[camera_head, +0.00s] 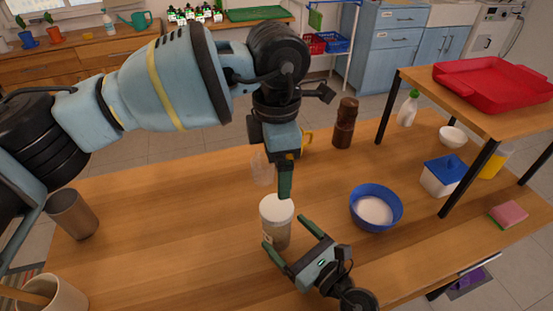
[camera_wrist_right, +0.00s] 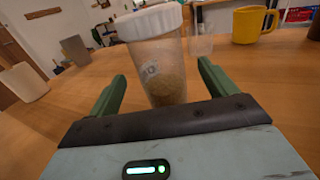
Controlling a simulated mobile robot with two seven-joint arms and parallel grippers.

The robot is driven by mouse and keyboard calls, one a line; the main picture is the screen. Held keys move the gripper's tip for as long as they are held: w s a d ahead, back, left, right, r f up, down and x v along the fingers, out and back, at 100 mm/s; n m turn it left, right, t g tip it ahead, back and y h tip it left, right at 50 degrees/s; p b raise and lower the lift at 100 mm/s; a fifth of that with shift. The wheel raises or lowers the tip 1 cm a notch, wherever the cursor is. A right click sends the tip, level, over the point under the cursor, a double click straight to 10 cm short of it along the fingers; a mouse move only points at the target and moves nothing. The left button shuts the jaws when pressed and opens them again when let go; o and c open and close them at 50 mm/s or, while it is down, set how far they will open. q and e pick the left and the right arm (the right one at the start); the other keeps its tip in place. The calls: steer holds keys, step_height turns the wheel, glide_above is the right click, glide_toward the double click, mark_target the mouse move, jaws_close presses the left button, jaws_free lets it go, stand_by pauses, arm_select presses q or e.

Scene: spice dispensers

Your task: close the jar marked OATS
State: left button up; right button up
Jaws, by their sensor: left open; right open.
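A clear jar (camera_head: 274,236) with pale contents stands upright on the wooden table, with a white lid (camera_head: 277,207) on its top. The jar (camera_wrist_right: 165,78) and lid (camera_wrist_right: 152,22) fill the middle of the right wrist view. I cannot read its label or tell whether the lid is fully seated. My right gripper (camera_head: 285,232) is open, low at the jar's near side, its fingers on either side of the jar; it also shows in the wrist view (camera_wrist_right: 161,70). My left gripper (camera_head: 285,193) is open, pointing down just above the lid; contact is unclear.
A blue bowl (camera_head: 375,193) of white powder stands right of the jar. A clear glass (camera_head: 262,170), yellow mug (camera_head: 307,139) and brown mill (camera_head: 345,123) stand behind. A metal cup (camera_head: 72,213) and beige crock (camera_head: 68,298) are left. A raised shelf (camera_head: 440,95) stands right.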

mark_target(286, 234)
steer(key=shift+v, duration=1.55)
